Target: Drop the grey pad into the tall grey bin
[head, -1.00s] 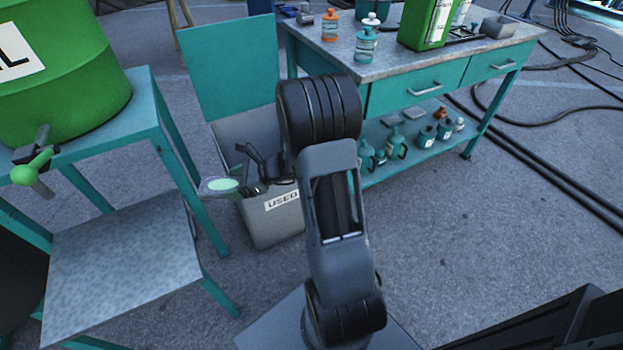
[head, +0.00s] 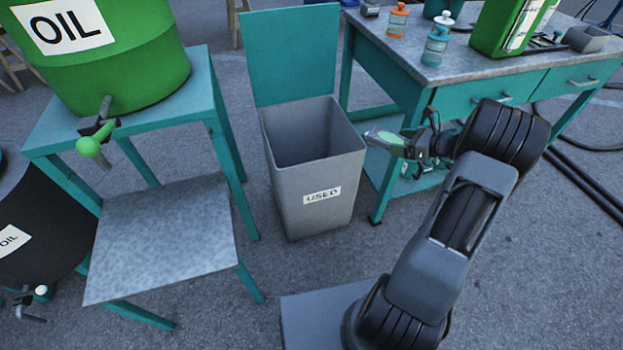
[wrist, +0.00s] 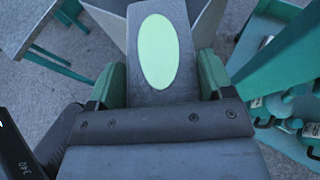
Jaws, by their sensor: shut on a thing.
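The grey pad (head: 384,136), with a pale green oval on top, also shows in the wrist view (wrist: 158,88). My gripper (head: 402,144) is shut on the pad, which sticks out ahead of the fingers (wrist: 160,85). The tall grey bin (head: 318,205) stands upright on the floor with a "USED" label and an open top. In the head view, the pad is just right of the bin's rim, not over its opening. In the wrist view, part of the bin (wrist: 208,22) shows beyond the pad. The bin's bottom inside is not visible.
A teal panel (head: 290,55) stands behind the bin. A teal stand (head: 215,85) with a green oil drum (head: 130,70) is at left. A teal workbench (head: 450,70) with bottles is at right. Grey floor lies in front of the bin.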

